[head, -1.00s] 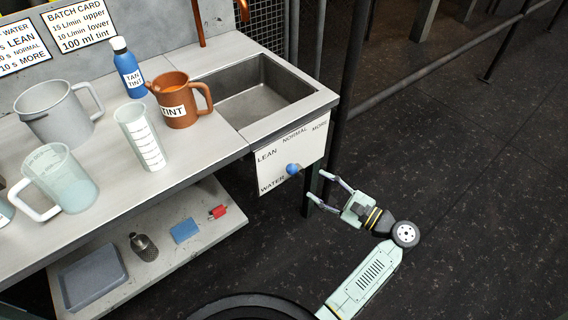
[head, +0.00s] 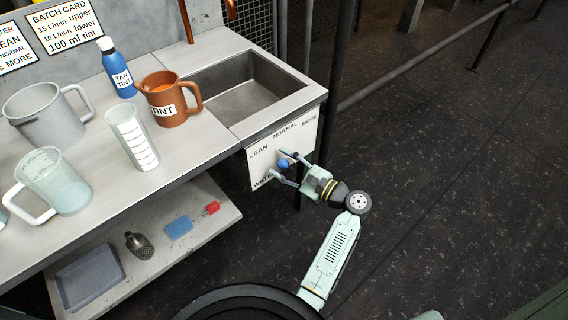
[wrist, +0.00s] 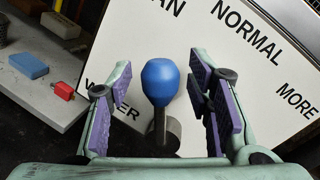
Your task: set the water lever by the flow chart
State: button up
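The water lever has a blue knob (head: 284,162) on a dark stem and stands out from a white panel (head: 306,136) under the sink. The panel reads LEAN, NORMAL, MORE and WATER. In the wrist view the blue knob (wrist: 160,82) sits between my gripper's two purple-padded fingers, with a gap on each side. My gripper (head: 280,168) is open around the knob. A flow chart card (head: 12,45) on the wall, cut off at the left edge, shows words ending in LEAN, NORMAL and MORE; its numbers are cut off.
On the bench stand a brown TINT jug (head: 168,100), a blue TAN TINT bottle (head: 117,68), a clear measuring cylinder (head: 132,138) and other jugs. The sink (head: 240,90) is above the panel. A dark post (head: 332,90) stands right behind my gripper.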

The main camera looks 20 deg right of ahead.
grip_shut()
dwell(0.4)
